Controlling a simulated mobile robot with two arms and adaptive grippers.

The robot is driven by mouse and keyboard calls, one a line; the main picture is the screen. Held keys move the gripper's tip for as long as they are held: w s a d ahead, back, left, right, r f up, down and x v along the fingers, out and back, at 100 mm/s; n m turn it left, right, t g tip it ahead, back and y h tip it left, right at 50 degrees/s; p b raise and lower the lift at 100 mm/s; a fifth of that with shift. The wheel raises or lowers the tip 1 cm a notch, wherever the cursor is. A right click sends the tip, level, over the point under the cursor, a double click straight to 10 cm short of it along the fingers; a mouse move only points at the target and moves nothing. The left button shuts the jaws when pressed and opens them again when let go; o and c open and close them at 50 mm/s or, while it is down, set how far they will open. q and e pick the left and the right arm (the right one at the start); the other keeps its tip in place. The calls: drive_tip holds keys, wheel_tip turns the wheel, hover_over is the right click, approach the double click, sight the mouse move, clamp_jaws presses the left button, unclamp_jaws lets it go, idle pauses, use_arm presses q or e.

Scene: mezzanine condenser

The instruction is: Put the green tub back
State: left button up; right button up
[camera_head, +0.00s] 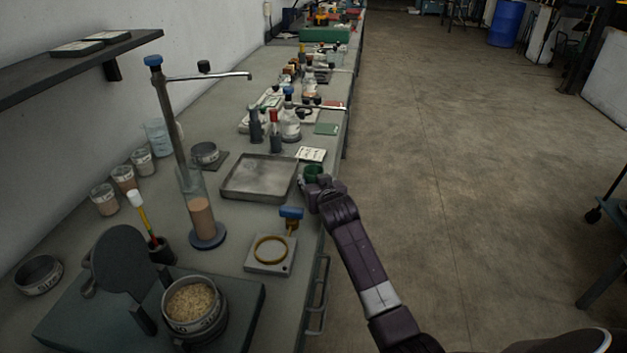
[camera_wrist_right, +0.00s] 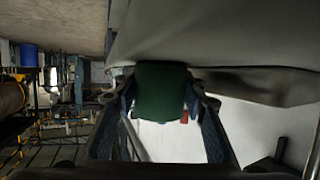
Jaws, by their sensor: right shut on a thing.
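The green tub (camera_head: 313,173) is at the right edge of the bench, just right of the metal tray, in the head view. My right gripper (camera_head: 318,184) is shut on it, with the arm reaching in from the lower right. In the right wrist view the green tub (camera_wrist_right: 160,92) sits between the two fingers of my right gripper (camera_wrist_right: 160,112). The gripper hides part of the tub, and I cannot tell whether the tub touches the bench. My left gripper is not in view.
A shallow metal tray (camera_head: 259,196) lies left of the tub. A white card (camera_head: 311,154) and a green pad (camera_head: 327,129) lie beyond it. A blue-handled tap (camera_head: 291,214) and a square plate with a ring (camera_head: 270,263) are nearer. Open floor is to the right.

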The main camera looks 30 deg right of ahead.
drive_tip(key=shift+f, duration=0.15)
drive_tip(key=o, duration=1.2)
drive_tip(key=shift+c, duration=0.2)
drive_tip(key=v, duration=1.2)
drive_tip(key=shift+w, duration=0.1)
